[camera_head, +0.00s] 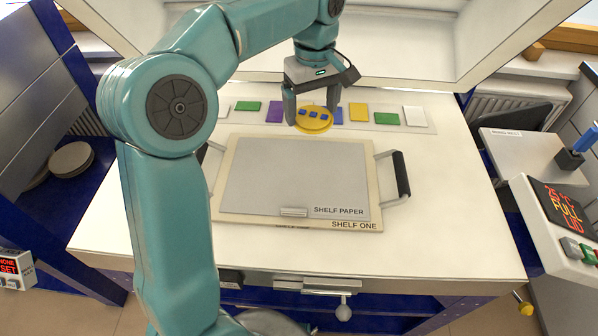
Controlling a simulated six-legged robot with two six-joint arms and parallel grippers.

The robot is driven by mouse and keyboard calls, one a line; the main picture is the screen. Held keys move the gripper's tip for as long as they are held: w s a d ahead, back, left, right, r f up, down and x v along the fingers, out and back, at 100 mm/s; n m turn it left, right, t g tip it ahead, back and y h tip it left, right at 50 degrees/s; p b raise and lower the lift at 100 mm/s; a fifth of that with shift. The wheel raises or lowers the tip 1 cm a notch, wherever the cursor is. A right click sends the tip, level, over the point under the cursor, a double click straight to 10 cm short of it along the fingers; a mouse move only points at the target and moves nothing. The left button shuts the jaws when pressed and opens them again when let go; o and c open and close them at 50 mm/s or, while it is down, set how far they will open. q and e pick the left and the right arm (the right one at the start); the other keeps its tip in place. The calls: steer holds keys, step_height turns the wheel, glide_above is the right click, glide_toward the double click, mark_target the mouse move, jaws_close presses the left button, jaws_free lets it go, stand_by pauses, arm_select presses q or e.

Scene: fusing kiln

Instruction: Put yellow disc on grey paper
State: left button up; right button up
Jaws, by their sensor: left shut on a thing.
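Whether the disc touches the surface below is hard to tell. The grey paper (290,175), marked SHELF PAPER, lies flat on the cream board (225,212) marked SHELF ONE, nearer to me than the disc. A small pale strip (293,212) lies at the paper's front edge. My right gripper is not in view.
Coloured tiles, such as the purple one (275,111) and the green one (387,119), lie in a row behind the board. Dark-gripped handles (401,174) stick out at the board's sides. The raised kiln lid (400,45) stands behind. A control box (565,215) is at right.

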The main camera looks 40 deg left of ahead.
arm_select(q)
steer(key=s+a+r+n, duration=0.1)
steer(key=a+r+n, duration=0.1)
steer(key=shift+s+a+r+n, duration=0.1)
steer(key=shift+s+a+n, duration=0.1)
steer(key=shift+s+n, duration=0.2)
steer(key=shift+s+a+f+b, duration=0.1)
steer(key=shift+f+b, duration=0.35)
steer(key=shift+f, duration=0.2)
steer(key=b, duration=0.3)
glide_above(296, 171)
step_height(296, 171, down, 13)
steer(key=shift+s, duration=0.1)
step_height(296, 171, down, 5)
steer(key=shift+f, duration=0.15)
